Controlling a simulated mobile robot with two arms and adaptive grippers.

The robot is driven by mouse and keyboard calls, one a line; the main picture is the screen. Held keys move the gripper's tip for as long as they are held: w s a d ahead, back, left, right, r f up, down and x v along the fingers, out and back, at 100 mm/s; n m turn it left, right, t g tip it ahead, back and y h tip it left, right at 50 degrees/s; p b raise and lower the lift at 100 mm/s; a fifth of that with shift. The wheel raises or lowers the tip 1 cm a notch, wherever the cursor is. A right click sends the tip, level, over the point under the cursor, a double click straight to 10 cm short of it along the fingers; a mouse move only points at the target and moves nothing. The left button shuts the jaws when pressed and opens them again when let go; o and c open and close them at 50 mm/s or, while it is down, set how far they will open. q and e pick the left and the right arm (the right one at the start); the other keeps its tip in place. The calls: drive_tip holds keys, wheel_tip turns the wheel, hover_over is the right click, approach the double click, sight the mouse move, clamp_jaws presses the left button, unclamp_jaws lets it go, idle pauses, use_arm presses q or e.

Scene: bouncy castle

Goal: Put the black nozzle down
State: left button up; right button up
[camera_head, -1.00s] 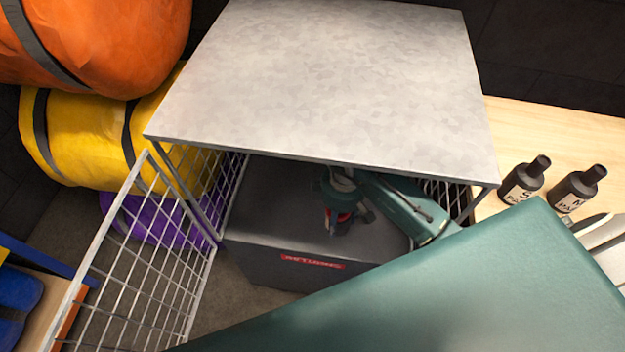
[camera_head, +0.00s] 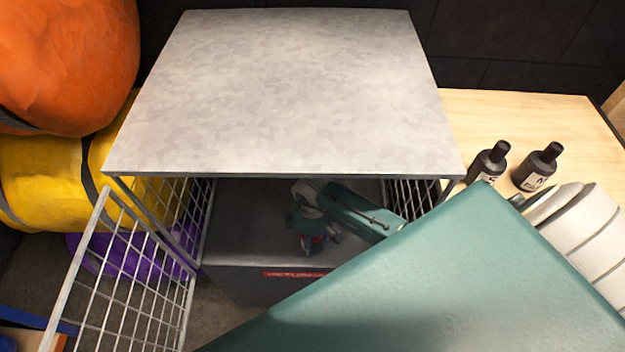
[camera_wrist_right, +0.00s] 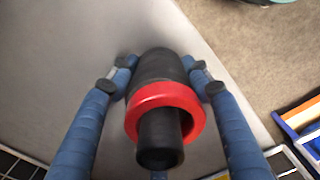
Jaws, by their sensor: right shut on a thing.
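The black nozzle (camera_wrist_right: 157,75) with a red ring (camera_wrist_right: 165,105) is between the blue fingers of my right gripper (camera_wrist_right: 160,85) in the right wrist view. The gripper is shut on it. A plain grey surface lies behind the nozzle; I cannot tell whether they touch. In the head view my right gripper (camera_head: 312,236) is under the metal top, over the dark box (camera_head: 235,255) with a red label. A bit of red shows at its fingers; the rest of the nozzle is hidden there. My left gripper is not in view.
The metal top (camera_head: 285,90) roofs a wire cage, and its mesh door (camera_head: 125,275) stands open at the left. Two black bottle-shaped things (camera_head: 488,160) (camera_head: 537,167) with pale labels stand on the wooden table (camera_head: 500,115). Orange (camera_head: 65,60) and yellow (camera_head: 45,180) rolls are at the left.

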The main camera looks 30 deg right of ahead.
drive_tip(key=shift+f, duration=0.15)
drive_tip(key=o, duration=1.1)
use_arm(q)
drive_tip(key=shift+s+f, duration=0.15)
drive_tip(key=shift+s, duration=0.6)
use_arm(e)
drive_tip(key=shift+o, duration=0.9)
drive_tip(key=shift+r, duration=0.35)
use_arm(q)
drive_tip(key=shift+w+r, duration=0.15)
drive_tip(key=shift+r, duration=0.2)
use_arm(e)
wheel_tip(320, 180, up, 12)
drive_tip(key=shift+f, duration=0.15)
